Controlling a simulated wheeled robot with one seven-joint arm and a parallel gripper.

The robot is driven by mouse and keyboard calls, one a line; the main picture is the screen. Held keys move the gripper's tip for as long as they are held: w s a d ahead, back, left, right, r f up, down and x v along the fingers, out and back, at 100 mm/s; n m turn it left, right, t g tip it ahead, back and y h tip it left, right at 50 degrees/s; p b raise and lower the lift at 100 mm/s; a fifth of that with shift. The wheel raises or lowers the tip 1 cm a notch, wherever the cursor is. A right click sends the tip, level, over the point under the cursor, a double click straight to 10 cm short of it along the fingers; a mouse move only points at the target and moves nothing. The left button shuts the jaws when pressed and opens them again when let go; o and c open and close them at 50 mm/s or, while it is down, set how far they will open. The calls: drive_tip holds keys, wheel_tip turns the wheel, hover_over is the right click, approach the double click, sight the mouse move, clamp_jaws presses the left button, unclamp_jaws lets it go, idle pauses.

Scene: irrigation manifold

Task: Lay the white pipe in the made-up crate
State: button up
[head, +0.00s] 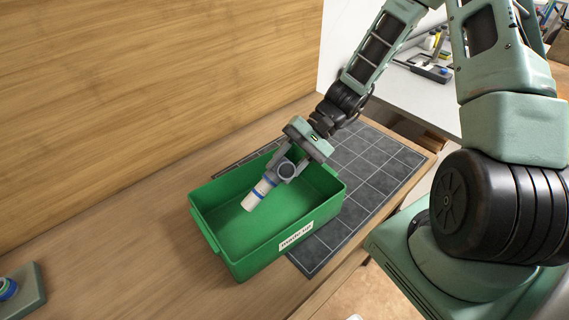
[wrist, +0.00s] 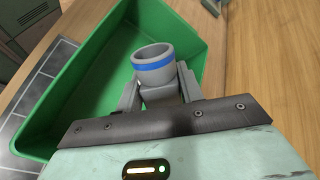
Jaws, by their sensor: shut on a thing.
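The white pipe (head: 256,195) has blue bands and is tilted over the green made-up crate (head: 207,229). My gripper (head: 277,177) is shut on the pipe near its upper end. In the wrist view, the pipe's open end with a blue band (wrist: 153,64) sits between the fingers of my gripper (wrist: 158,88). The crate (wrist: 112,28) shows behind it, with bare floor visible. The crate carries a white label on its front wall. I cannot tell whether the pipe's lower end touches the crate floor.
The crate stands on a wooden bench (head: 130,235), partly over a dark gridded mat (head: 375,165). A grey-green block with a blue ringed part (head: 20,290) lies at the lower left. A wooden wall (head: 150,80) rises behind the bench.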

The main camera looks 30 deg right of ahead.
sight(285, 159)
wheel_tip(285, 159, down, 6)
drive_tip(key=b, duration=0.4)
drive_tip(key=shift+r, duration=0.25)
drive_tip(key=o, duration=1.2)
drive_tip(key=shift+r, duration=0.1)
drive_tip(key=shift+r+p, duration=4.3)
drive_tip(key=shift+r, duration=0.65)
